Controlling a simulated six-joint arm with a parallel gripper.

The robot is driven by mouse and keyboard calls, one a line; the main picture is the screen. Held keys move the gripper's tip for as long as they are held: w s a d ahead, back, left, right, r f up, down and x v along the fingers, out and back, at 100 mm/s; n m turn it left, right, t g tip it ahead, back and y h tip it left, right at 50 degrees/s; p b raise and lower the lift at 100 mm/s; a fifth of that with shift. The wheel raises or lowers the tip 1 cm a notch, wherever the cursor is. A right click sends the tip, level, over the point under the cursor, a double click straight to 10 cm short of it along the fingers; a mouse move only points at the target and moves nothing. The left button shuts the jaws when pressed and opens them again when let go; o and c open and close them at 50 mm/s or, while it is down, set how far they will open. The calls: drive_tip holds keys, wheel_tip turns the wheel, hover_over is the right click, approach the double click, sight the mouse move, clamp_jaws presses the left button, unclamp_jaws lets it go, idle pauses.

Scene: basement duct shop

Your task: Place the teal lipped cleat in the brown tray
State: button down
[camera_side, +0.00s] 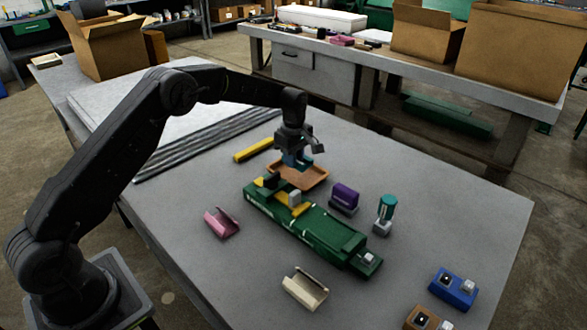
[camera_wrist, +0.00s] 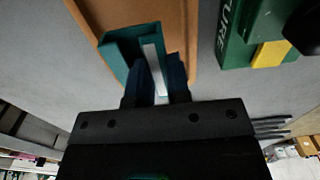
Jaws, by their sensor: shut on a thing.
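The teal lipped cleat (camera_wrist: 117,45) is between the fingers of my gripper (camera_wrist: 155,80) in the wrist view, with a pale strip along its inner side. My gripper (camera_side: 297,158) is shut on it. In the side view the cleat is small and mostly hidden by the fingers. The brown tray (camera_side: 318,176) lies on the grey table behind the green machine. It also shows in the wrist view (camera_wrist: 187,35), beneath the cleat. The cleat is over the tray; I cannot tell whether it touches the tray floor.
The green machine (camera_side: 318,232) with yellow parts stands close in front of the tray. A purple block (camera_side: 344,197), a teal-topped piece (camera_side: 386,208), a pink channel (camera_side: 222,222), a cream channel (camera_side: 305,288) and a yellow bar (camera_side: 253,150) lie around.

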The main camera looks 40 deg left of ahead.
sight(294, 177)
drive_tip(key=shift+f, duration=1.8)
drive_tip(key=shift+f, duration=0.2)
drive_tip(key=c, duration=1.1)
unclamp_jaws()
wheel_tip(294, 177, up, 12)
drive_tip(key=shift+r, duration=0.25)
